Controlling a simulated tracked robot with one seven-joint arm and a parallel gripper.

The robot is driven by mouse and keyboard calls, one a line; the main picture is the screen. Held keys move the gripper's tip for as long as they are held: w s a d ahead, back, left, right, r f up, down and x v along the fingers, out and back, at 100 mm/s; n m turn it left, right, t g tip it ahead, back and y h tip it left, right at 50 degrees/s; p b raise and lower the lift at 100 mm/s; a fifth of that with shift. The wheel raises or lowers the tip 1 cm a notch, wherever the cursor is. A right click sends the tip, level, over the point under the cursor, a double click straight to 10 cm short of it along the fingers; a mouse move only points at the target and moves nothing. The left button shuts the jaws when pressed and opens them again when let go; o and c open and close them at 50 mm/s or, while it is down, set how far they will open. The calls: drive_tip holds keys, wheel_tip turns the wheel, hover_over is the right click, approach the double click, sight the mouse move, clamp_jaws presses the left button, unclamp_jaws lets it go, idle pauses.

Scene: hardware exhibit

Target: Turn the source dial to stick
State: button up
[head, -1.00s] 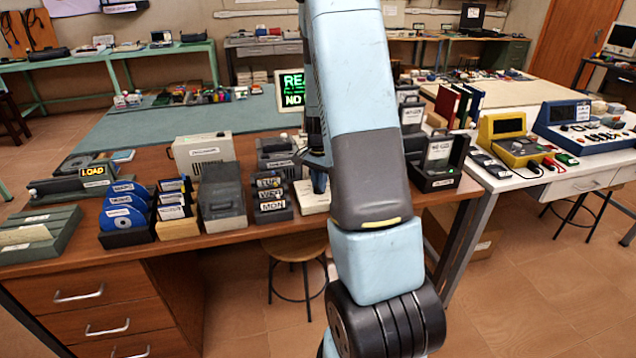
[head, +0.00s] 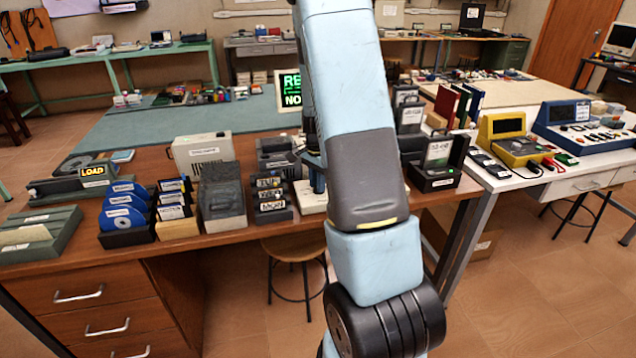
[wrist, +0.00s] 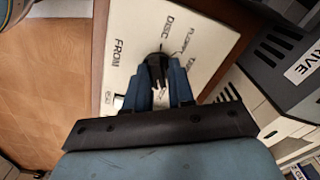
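The source dial (wrist: 157,67) is a dark knob on a cream panel (wrist: 192,28) lettered FROM, DISC and FLOPPY, with more labels partly covered. In the wrist view my gripper (wrist: 159,74) has its two blue fingers on either side of the dial, with the dial filling the space between the tips. The fingers hide part of the dial and the lower labels, and I cannot read a stick label. In the head view the pale panel (head: 309,198) shows beside my arm on the brown desk, and the arm hides the dial.
A grey unit marked DRIVE (wrist: 290,72) stands close to the right of the panel in the wrist view. In the head view a rack of labelled cartridges (head: 270,198) is left of the panel, and a black case (head: 437,165) is to the right. A green-lettered screen (head: 289,89) stands behind.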

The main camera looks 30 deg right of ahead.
drive_tip(key=o, duration=0.3)
drive_tip(key=shift+d, duration=0.1)
drive_tip(key=shift+o, duration=0.2)
drive_tip(key=shift+r, duration=0.1)
wheel_tip(320, 180, up, 14)
drive_tip(key=shift+f, duration=0.25)
idle(0.4)
drive_tip(key=s+a+r+n+t, duration=0.3)
drive_tip(key=s+a+r+n, duration=0.4)
drive_tip(key=s+a+r, duration=0.5)
drive_tip(key=s+a+r+n+t, duration=0.1)
drive_tip(key=s+a+r+n, duration=0.1)
drive_tip(key=s, duration=0.5)
drive_tip(key=s+a+r+n+t, duration=0.1)
drive_tip(key=s+a+r+n, duration=0.1)
drive_tip(key=s+a+n, duration=0.2)
drive_tip(key=s+n, duration=0.2)
drive_tip(key=s, duration=0.1)
drive_tip(key=shift+a+r+t, duration=0.25)
drive_tip(key=shift+a+t, duration=0.05)
drive_tip(key=shift+a, duration=0.1)
